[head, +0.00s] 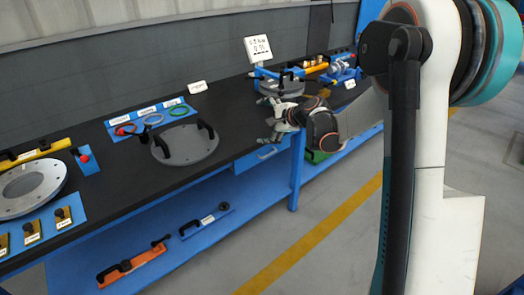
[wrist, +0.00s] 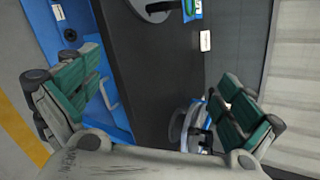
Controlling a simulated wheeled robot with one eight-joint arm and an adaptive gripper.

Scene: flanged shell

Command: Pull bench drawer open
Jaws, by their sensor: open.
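The blue bench drawer (head: 258,160) sits under the black bench top, near the blue leg, and its front looks flush with the bench. Its pale bar handle (head: 267,153) shows on the front. In the wrist view the handle (wrist: 108,96) lies just right of the left-hand finger pads, apart from them as far as I can tell. My gripper (head: 267,121) is open and empty, above the handle at the bench's front edge. In the wrist view my gripper (wrist: 165,92) has its green-padded fingers wide apart, with the dark bench top between them.
A grey round plate with black handles (head: 187,146) lies on the bench top (head: 120,186) left of my gripper. A blue fixture with a round grey part (head: 279,88) stands close behind the gripper. A blue leg (head: 297,170) and lower shelf (head: 170,262) are below. The floor in front is clear.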

